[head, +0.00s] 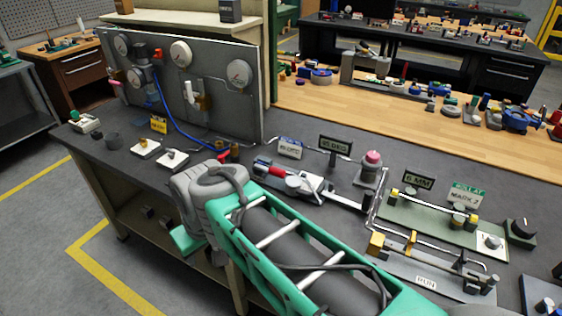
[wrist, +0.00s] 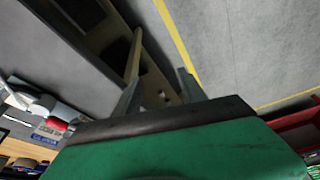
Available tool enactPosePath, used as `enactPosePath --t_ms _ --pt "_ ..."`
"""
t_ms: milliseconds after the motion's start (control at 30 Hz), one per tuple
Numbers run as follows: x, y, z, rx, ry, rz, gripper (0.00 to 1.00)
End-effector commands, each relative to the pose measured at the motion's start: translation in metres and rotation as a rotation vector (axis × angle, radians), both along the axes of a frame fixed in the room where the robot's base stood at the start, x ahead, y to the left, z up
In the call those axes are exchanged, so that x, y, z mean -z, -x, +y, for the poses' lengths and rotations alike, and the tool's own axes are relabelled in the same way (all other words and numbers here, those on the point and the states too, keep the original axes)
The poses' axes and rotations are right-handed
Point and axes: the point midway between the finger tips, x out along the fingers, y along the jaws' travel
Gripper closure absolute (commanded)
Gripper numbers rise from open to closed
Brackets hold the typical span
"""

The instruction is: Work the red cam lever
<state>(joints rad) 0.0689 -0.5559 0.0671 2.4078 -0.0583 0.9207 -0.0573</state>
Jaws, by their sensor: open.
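A red-handled lever (head: 263,164) lies on a grey metal clamp-like fixture (head: 300,187) near the middle of the dark bench in the head view. A smaller red piece (head: 224,156) sits by the end of the blue hose, left of it. I cannot tell for certain which is the cam lever. In the wrist view my gripper (wrist: 160,76) is open and empty, with the floor and the bench's underside beyond its fingers. Its fingertips do not show in the head view. A red part (wrist: 57,124) shows at the left of the wrist view, well away from the fingers.
A grey gauge panel (head: 225,105) stands behind the bench's left part. A 95 DEG sign (head: 335,145) and a pink-topped knob (head: 373,160) stand right of the fixture. A green plate with brass parts (head: 425,222) lies further right. Floor left of the bench is clear.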

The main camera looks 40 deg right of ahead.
Motion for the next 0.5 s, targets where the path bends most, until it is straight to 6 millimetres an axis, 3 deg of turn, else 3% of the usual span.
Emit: enactPosePath --t_ms 133,200,267,300,400,500 --pt "-0.031 -0.074 -0.059 -0.055 -0.027 0.004 0.51" --pt "-0.039 -0.11 -0.111 -0.104 -0.039 -0.006 0.51" --pt "-0.041 -0.131 -0.164 -0.146 -0.043 -0.02 0.51" --pt "-0.038 -0.138 -0.2 -0.174 -0.043 -0.03 0.51" --pt "-0.028 -0.139 -0.281 -0.236 -0.037 -0.057 0.51" --pt "-0.017 -0.128 -0.333 -0.279 -0.026 -0.077 0.51"
